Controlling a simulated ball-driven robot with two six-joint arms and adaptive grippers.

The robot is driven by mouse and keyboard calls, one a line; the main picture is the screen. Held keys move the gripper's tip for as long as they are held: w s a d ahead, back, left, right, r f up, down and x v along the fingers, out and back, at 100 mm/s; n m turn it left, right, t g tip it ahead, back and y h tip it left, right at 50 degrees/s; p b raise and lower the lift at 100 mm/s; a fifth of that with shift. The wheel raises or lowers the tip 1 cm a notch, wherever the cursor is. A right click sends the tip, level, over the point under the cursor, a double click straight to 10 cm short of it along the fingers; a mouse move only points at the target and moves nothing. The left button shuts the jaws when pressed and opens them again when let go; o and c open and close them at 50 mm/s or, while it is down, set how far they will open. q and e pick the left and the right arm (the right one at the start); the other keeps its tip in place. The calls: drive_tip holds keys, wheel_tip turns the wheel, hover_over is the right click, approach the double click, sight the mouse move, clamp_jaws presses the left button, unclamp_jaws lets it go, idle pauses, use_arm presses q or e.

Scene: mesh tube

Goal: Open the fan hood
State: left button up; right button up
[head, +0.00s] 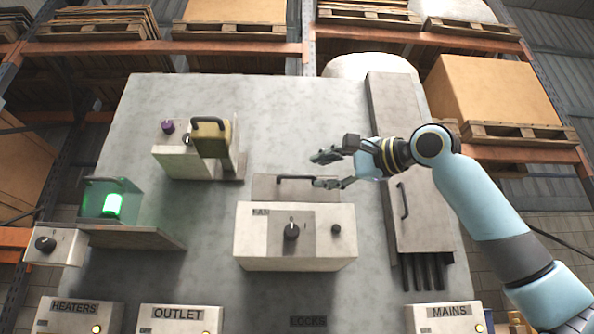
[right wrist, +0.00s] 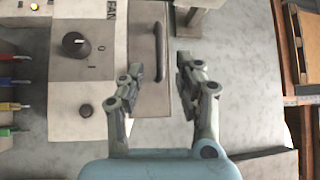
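The fan box (head: 260,250) is a pale unit in the middle of the grey board, with a dark knob (head: 291,231) and a small button. Along its upper edge is a flat grey panel (head: 265,188) with a dark bar handle (head: 296,178), which looks like the fan hood. My right gripper (head: 324,170) is open just right of this handle, its fingers pointing left. In the right wrist view the handle (right wrist: 159,50) shows ahead, between the open, empty fingers and apart from them. The panel's hinge side cannot be told. My left gripper is out of view.
A yellowish hood with a handle (head: 208,124) is upper left on the board. A green-lit unit (head: 112,205) is left. A tall grey cabinet (head: 421,215) with a handle stands right, under my right arm. Coloured plugs (right wrist: 8,106) show at the wrist view's left.

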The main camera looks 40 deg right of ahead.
sight(299, 177)
drive_tip(key=p+x, duration=0.2)
drive_tip(key=x, duration=0.4)
drive_tip(key=shift+w+a+r+p, duration=0.2)
drive_tip(key=shift+p, duration=0.2)
drive_tip(key=shift+w, duration=0.65)
drive_tip(key=shift+a+f, duration=0.1)
clamp_jaws()
